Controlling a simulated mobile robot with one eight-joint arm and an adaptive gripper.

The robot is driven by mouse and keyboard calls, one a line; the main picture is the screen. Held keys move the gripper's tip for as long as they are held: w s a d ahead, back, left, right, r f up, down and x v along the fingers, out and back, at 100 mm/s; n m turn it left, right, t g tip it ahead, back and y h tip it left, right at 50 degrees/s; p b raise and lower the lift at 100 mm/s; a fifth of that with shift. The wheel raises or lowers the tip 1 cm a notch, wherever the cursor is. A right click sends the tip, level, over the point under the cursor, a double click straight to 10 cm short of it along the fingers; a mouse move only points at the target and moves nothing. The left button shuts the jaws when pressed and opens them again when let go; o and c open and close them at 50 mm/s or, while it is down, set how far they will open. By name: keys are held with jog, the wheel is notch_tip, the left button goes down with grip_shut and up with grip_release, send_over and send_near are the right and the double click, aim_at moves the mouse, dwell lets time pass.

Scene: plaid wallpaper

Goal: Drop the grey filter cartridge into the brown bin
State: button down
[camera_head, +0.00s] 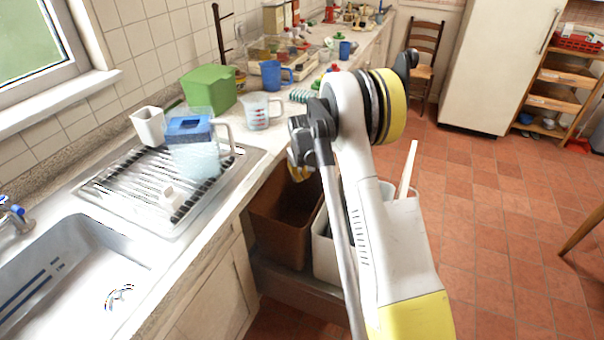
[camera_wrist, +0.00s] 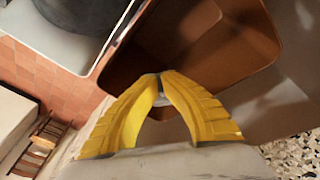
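The brown bin (camera_head: 272,222) stands open below the counter edge in the head view. It fills much of the wrist view (camera_wrist: 225,62), with its inside below the fingertips. My gripper (camera_wrist: 160,84) has its yellow fingers drawn together at the tips over the bin opening. A small grey and whitish piece, apparently the filter cartridge (camera_wrist: 161,101), shows between the fingers near the tips. Most of it is hidden by them. In the head view my gripper (camera_head: 298,172) is mostly hidden behind my wrist, above the bin.
A white bin (camera_head: 324,250) stands right beside the brown one. A measuring jug (camera_head: 260,112) stands behind. The tiled floor at right is clear.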

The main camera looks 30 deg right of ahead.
jog(key=c, duration=1.5)
grip_release()
jog(key=shift+c, duration=0.2)
jog(key=shift+r, duration=0.1)
jog(key=v, duration=1.2)
